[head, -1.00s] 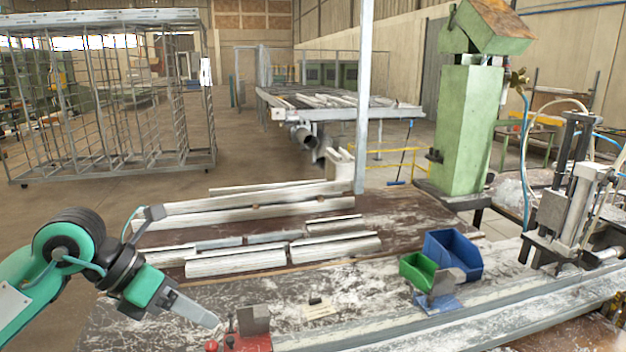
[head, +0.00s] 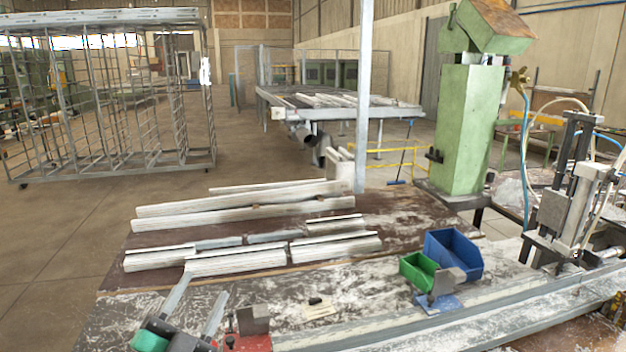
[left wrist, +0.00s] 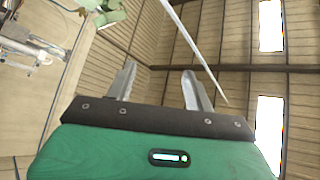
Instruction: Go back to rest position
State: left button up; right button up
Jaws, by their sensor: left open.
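My left gripper (head: 197,308) is at the bottom left of the head view, over the near left part of the bench. Its two grey fingers point up and away and stand apart, with nothing between them. In the left wrist view the same gripper (left wrist: 157,82) shows two spread, empty fingers against the hall's wall and ceiling. My right gripper is in neither view.
A red clamp block (head: 250,330) sits just right of my left gripper. White profiles (head: 236,262) lie on the bench beyond. A green bin (head: 417,273) and a blue bin (head: 453,256) stand right of centre. A clamp machine (head: 570,205) stands at the right.

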pick_arm(q)
jog(key=s+a+f+n+g+y, duration=0.3)
jog(key=f+n+g+y, duration=0.15)
jog(key=f, duration=0.55)
jog(key=s+a+f+n+g+y, duration=0.25)
jog(key=f+n+g+y, duration=0.2)
jog(key=f, duration=0.55)
jog(key=s+f+n+g+h, duration=0.2)
jog(key=s+f+g, duration=0.8)
jog(key=s+f, duration=0.8)
notch_tip(320, 180, down, 33)
jog(key=s+d+b, duration=0.1)
jog(key=b, duration=0.5)
jog(key=s+a+f+g+b, duration=0.1)
jog(key=s+f+b, duration=0.2)
jog(key=s+f, duration=0.7)
jog(key=s+a+f+g+b, duration=0.1)
jog(key=s+a+f+b, duration=0.1)
jog(key=s+f, duration=0.7)
notch_tip(320, 180, down, 8)
jog(key=shift+s+a+f+y+b, duration=0.3)
jog(key=shift+s+b, duration=0.1)
jog(key=shift+b, duration=0.4)
